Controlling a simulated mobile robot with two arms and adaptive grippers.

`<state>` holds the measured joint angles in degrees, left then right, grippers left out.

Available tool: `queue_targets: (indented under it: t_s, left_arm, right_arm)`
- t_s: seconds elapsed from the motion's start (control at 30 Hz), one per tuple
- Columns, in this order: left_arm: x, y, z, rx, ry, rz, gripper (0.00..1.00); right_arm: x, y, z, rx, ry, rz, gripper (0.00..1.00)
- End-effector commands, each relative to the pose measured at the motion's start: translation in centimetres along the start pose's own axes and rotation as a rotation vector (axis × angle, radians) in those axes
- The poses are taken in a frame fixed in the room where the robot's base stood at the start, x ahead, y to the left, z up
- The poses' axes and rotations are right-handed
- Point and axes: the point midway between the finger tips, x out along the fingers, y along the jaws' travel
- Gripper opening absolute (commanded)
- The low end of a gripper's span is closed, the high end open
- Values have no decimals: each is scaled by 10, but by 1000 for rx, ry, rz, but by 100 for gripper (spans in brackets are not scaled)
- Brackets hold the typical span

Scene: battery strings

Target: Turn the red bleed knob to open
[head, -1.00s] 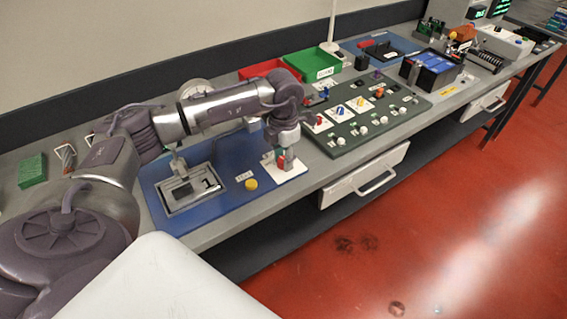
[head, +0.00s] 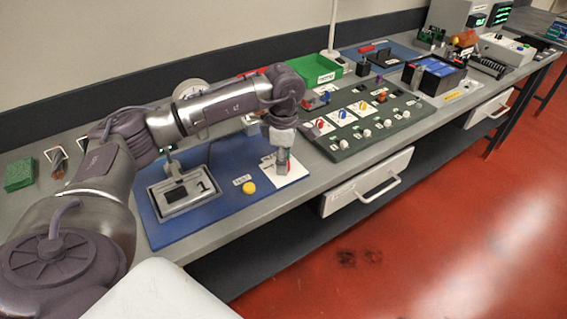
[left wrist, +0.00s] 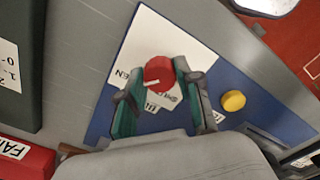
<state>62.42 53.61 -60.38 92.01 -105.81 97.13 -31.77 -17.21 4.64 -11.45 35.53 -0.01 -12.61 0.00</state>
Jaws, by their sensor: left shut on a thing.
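The red bleed knob (left wrist: 160,71) sits on a white label plate (left wrist: 150,38) in the left wrist view, with a short white mark on its face. My left gripper (left wrist: 160,88) is shut on the knob, one finger on each side. In the head view my left gripper (head: 283,166) points down over the white plate (head: 297,172) at the right end of the blue board; the knob is mostly hidden there behind the fingers. The printing on the plate is partly covered. My right gripper is not in view.
On the blue board (head: 222,205) are a yellow button (head: 249,187) and a grey framed device (head: 185,192). A dark green panel (head: 350,145) with knobs stands to the right. Red and green bins are behind. An open drawer (head: 368,182) juts from the bench front.

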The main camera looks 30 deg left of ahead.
Motion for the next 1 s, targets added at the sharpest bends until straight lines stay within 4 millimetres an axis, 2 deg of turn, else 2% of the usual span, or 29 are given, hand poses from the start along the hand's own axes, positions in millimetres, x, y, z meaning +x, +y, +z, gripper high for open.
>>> queue_targets:
  t_s: [0.67, 0.7, 0.83, 1.0]
  left_arm:
    - [-2, 1, 0, 59, -2, 3, 0]
    - [-2, 1, 0, 59, -2, 3, 39]
    - [-1, 1, 0, 59, -2, 2, 59]
    - [-1, 0, 0, 59, -1, 1, 59]
  right_arm:
    - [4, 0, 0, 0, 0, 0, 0]
    - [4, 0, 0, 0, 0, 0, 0]
    - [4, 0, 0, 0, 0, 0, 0]
    - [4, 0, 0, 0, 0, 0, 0]
